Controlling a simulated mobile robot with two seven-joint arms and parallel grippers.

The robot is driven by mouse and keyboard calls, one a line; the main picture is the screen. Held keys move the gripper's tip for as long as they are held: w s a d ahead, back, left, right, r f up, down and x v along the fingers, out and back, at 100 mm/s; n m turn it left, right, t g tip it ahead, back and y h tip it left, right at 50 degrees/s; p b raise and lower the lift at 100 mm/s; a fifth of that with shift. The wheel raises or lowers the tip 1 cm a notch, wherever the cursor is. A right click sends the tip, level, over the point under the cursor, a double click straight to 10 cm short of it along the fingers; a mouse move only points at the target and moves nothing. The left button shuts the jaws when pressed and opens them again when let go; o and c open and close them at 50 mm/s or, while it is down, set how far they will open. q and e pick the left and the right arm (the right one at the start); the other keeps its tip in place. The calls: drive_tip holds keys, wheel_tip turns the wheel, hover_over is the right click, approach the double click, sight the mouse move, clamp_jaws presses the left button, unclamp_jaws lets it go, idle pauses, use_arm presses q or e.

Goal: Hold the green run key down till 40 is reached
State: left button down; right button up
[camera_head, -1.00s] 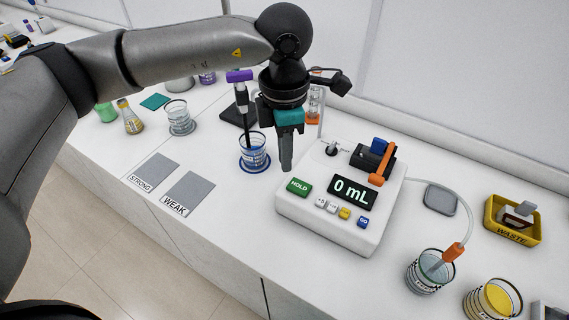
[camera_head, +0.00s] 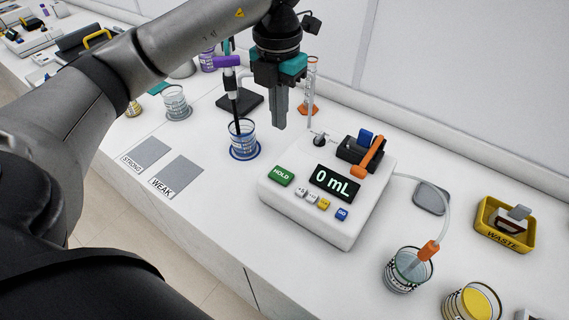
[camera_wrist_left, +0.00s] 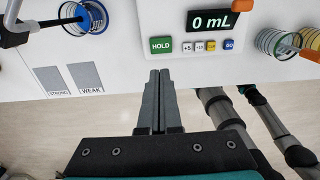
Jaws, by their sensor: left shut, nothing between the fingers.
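The white pump box (camera_head: 318,222) stands on the bench in the head view. Its display (camera_head: 333,183) reads 0 mL. The green key (camera_head: 281,176), labelled HOLD, is at the left of its front row of keys. My left gripper (camera_head: 279,126) is shut and empty, pointing down above and behind the green key in the head view, apart from it. In the left wrist view the shut fingertips (camera_wrist_left: 160,74) appear just below the green key (camera_wrist_left: 161,45), and the display (camera_wrist_left: 211,20) also reads 0 mL. My right gripper is not seen.
A blue-marked beaker (camera_head: 242,141) with a purple-topped probe stands left of the box. A tube runs from the box to a beaker (camera_head: 408,271) at the right. A yellow waste tray (camera_head: 505,225) and a yellow-filled beaker (camera_head: 472,303) are further right. Grey STRONG and WEAK pads lie left.

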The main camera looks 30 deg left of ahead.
sight(281, 174)
use_arm(q)
wheel_tip(281, 174, down, 14)
drive_tip(key=shift+f, duration=0.1)
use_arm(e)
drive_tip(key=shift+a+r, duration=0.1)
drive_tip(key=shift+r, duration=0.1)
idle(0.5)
